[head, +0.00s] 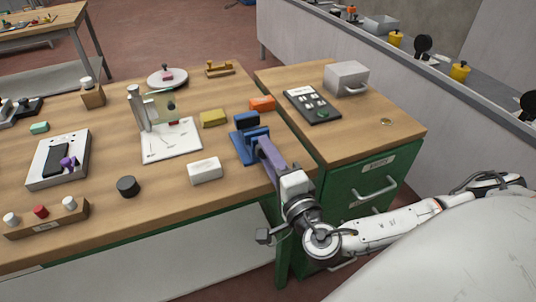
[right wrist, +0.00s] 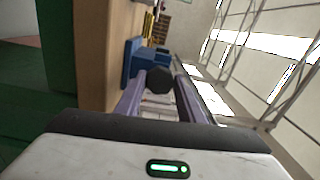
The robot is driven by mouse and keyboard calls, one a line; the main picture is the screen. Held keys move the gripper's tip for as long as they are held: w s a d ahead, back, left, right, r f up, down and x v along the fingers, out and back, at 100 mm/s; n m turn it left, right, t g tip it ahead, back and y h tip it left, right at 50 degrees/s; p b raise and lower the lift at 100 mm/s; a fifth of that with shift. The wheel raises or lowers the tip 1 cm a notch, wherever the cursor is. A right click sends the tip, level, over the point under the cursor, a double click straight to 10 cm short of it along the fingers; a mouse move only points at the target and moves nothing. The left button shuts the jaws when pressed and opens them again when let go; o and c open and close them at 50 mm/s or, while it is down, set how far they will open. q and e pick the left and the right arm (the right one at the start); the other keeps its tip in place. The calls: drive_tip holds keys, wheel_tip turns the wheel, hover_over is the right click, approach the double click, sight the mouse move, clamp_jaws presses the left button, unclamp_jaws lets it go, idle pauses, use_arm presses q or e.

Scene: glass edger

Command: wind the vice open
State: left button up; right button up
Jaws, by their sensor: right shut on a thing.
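The blue vice (head: 246,146) stands at the front right edge of the wooden bench, and its jaw blocks also show in the right wrist view (right wrist: 133,62). My right gripper (head: 266,150) reaches up to the vice's near side with its purple fingers. In the right wrist view its fingers lie either side of a dark knob (right wrist: 159,81) at the front of the vice, and the gripper is shut on it. In the head view the knob is hidden by the fingers. My left gripper is not in view.
A white block (head: 204,170), a yellow block (head: 213,117) and an orange block (head: 262,103) lie near the vice. A green drawer cabinet (head: 366,192) stands right of the bench. A black puck (head: 128,186) sits farther left.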

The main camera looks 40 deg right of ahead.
drive_tip(key=shift+w+d+r+n, duration=0.1)
drive_tip(key=shift+r+n, duration=0.05)
drive_tip(key=shift+n, duration=1.15)
drive_tip(key=o, duration=1)
drive_tip(key=shift+o, duration=0.2)
drive_tip(key=v, duration=1)
drive_tip(key=shift+s, duration=0.25)
